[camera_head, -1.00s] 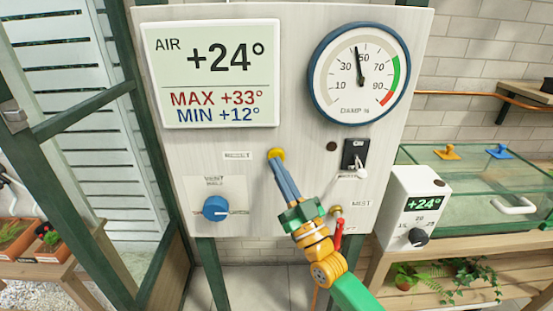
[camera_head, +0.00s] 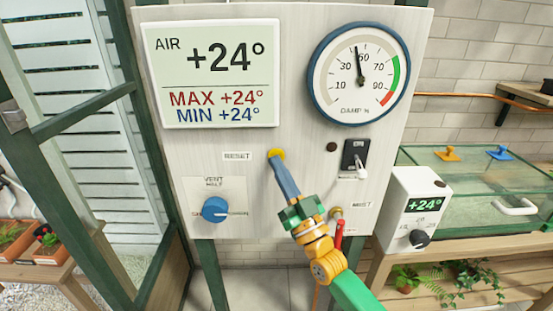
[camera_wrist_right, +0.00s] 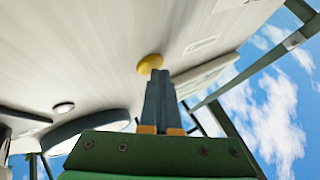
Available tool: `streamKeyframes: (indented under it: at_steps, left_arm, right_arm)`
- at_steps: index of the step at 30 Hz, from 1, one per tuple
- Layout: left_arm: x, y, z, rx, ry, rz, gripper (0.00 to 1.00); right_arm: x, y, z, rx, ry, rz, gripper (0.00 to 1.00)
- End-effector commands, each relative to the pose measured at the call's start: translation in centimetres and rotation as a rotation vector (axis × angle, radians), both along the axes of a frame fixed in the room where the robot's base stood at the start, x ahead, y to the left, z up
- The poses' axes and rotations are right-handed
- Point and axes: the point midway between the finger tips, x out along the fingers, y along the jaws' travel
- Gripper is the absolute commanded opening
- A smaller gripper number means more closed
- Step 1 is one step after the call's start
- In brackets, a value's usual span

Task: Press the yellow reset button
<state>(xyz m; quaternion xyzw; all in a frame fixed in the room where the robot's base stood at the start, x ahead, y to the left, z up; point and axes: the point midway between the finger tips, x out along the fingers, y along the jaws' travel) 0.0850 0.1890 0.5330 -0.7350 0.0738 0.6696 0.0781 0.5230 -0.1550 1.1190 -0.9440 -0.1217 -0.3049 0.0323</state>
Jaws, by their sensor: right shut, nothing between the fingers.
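The yellow reset button (camera_head: 276,153) is on the white panel (camera_head: 300,190), just right of the "RESET" label (camera_head: 238,156). My right gripper (camera_head: 279,162) is shut and empty, with its blue-grey fingertips at the button's lower edge. In the right wrist view the button (camera_wrist_right: 150,63) shows partly behind the tips of my right gripper (camera_wrist_right: 157,74), which seem to touch it. The display (camera_head: 210,75) reads AIR +24°, MAX +24° and MIN +24°. My left gripper is not in view.
A blue vent knob (camera_head: 215,209) is lower left on the panel, and a black switch (camera_head: 355,155) is to the right. A round damp gauge (camera_head: 360,73) is above. A red-handled valve (camera_head: 339,232) is close beside my right wrist. A glass case (camera_head: 480,190) stands at right.

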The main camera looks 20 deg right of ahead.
Motion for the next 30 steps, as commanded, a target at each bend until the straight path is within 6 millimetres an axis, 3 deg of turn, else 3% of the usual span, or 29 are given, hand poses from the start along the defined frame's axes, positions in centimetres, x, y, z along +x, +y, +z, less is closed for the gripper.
streamKeyframes:
  at_steps: [10, 23, 30]
  left_arm:
    - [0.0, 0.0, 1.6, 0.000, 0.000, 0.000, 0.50]
    - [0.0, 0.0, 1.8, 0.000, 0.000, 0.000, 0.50]
    - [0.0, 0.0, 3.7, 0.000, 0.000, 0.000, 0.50]
  right_arm:
    - [-1.6, 0.5, 0.1, 0.000, 0.001, 0.000, 0.00]
    - [-2.1, 0.6, 0.0, 0.000, 0.001, 0.000, 0.00]
    - [-4.4, 1.3, 0.3, 0.001, 0.002, 0.001, 0.00]
